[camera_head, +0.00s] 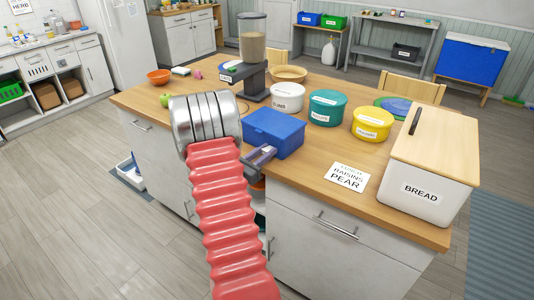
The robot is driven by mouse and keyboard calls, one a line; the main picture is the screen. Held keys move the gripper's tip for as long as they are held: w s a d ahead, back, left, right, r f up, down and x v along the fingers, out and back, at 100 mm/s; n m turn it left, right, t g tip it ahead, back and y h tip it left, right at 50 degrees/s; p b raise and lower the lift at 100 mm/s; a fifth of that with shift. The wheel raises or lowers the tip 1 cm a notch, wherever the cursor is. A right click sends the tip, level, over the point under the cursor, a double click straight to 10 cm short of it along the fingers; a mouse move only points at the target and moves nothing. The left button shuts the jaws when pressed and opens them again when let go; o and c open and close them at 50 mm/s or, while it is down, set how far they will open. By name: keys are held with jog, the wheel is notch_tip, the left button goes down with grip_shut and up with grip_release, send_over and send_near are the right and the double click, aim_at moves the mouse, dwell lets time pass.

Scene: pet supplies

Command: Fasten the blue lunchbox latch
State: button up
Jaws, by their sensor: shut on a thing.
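The blue lunchbox (273,128) sits near the front edge of the wooden counter, its lid lying flat. My gripper (264,156) shows only in part as a grey metal end at the lunchbox's front side, just past the counter edge. It is shut on the lunchbox's latch. The latch itself is hidden by the gripper, so I cannot tell its position. My red ribbed arm and its silver joint cover the area to the left of the lunchbox.
White, teal (327,109) and yellow (372,124) tubs stand behind and right of the lunchbox. A label card (346,177) and bread box (428,175) are to the right. A food dispenser (252,55) stands behind. Counter between lunchbox and card is clear.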

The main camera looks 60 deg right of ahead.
jog(key=shift+r+y, duration=0.3)
jog(key=shift+y, duration=0.4)
jog(key=o, duration=1.1)
jog(key=shift+c, duration=0.2)
jog(key=v, duration=1.3)
jog(key=shift+a+r, duration=0.25)
jog(key=shift+a, duration=0.15)
